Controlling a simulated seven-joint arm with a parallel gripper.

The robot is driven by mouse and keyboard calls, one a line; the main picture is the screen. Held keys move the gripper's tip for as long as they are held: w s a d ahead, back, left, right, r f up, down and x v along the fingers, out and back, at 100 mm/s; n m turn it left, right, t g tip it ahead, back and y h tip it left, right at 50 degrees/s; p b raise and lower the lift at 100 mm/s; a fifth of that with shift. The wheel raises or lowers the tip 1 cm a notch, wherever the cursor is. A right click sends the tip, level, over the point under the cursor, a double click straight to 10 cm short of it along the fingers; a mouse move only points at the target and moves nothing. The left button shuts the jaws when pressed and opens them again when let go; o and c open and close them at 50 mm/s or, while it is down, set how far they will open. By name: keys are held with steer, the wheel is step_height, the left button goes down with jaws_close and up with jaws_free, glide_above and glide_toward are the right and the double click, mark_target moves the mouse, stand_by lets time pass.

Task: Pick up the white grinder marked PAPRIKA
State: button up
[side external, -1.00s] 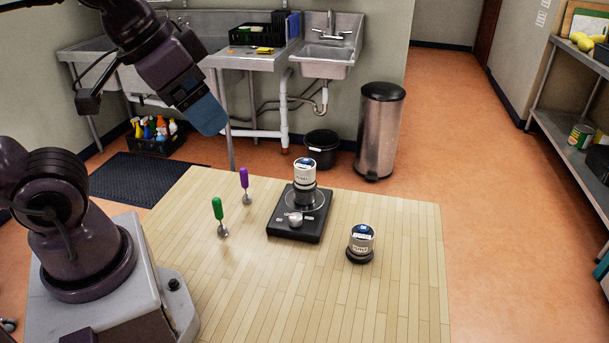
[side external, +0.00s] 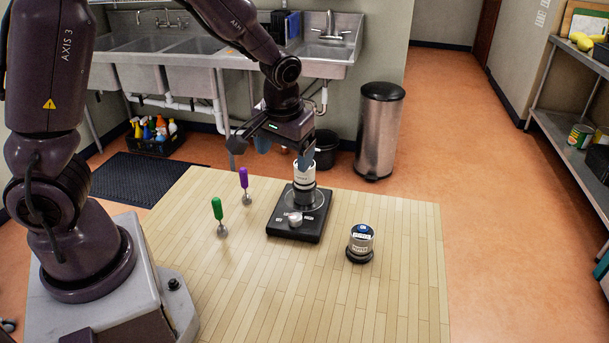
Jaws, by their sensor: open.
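Two white grinders with dark bases and blue-marked tops are in the side external view. One grinder (side external: 304,176) stands upright on a black hot-plate-like device (side external: 285,222) in the middle of the table. The other grinder (side external: 361,240) stands upright on the table to its right. Their label words are too small to read, so I cannot tell which says PAPRIKA. My gripper (side external: 272,152) is open and points down, above and left of the grinder on the device. One finger overlaps that grinder's top in the picture; I cannot tell whether they touch.
The wooden table (side external: 270,300) is clear at the front. Sinks (side external: 323,62) and a steel bin (side external: 380,130) stand behind.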

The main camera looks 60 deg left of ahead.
mark_target(305, 175)
steer(key=w+a+f+n, duration=0.1)
steer(key=w+a+f, duration=0.1)
steer(key=w+a+f+n+t, duration=0.1)
steer(key=w+a+f, duration=0.1)
steer(key=w+f, duration=0.1)
steer(key=w+a+f+n+y, duration=0.1)
steer(key=w+f+n, duration=0.1)
steer(key=shift+w+a+f+t, duration=0.2)
steer(key=shift+a+f+t, duration=0.1)
steer(key=shift+a, duration=0.1)
steer(key=shift+a+x, duration=0.15)
steer(key=shift+x, duration=1.2)
steer(key=shift+a+x, duration=0.1)
steer(key=shift+x, duration=1.3)
steer(key=shift+w+r, duration=0.1)
steer(key=shift+w, duration=0.05)
